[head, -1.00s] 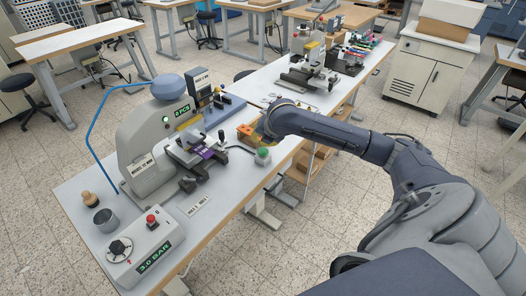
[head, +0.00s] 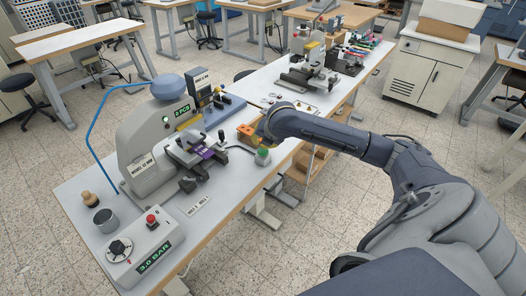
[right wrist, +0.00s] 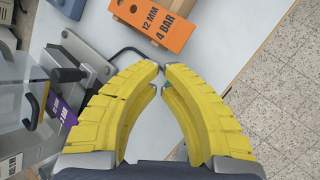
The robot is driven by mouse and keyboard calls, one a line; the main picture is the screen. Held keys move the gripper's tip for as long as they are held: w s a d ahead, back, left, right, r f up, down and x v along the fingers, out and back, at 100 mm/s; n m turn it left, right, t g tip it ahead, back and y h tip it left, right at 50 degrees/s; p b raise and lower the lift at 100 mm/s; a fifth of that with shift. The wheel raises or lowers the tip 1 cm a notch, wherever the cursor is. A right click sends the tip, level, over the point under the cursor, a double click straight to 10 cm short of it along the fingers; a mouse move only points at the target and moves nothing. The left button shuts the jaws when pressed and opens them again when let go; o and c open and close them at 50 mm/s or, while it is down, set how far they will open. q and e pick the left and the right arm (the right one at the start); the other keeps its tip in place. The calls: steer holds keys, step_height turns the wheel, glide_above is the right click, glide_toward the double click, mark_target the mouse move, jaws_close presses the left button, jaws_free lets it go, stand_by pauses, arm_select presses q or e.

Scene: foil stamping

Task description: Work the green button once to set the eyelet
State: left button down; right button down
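The green button (head: 263,157) is a round green cap on a small pale box at the front edge of the bench, right of the grey press (head: 142,147). My right gripper (head: 262,138) is just behind and above it, partly hidden by my own arm. In the right wrist view its yellow fingers (right wrist: 162,76) bow inward and their tips nearly meet, with nothing seen held. A sliver of green shows between the tips; most of the button is hidden there. I cannot tell whether they touch. My left gripper is not in view.
An orange block (head: 246,131) marked 12 MM, 4 BAR stands close behind the button. A purple label (head: 207,153) sits on the press front. A control box (head: 143,247) with a red button reads 3.0 BAR. Another machine (head: 314,65) stands farther along the bench.

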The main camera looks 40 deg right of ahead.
steer(key=shift+f, duration=0.2)
stand_by(0.7)
steer(key=shift+f, duration=0.2)
steer(key=shift+f, duration=0.7)
stand_by(1.1)
steer(key=shift+r, duration=1.1)
steer(key=shift+r, duration=0.1)
steer(key=shift+r, duration=2.4)
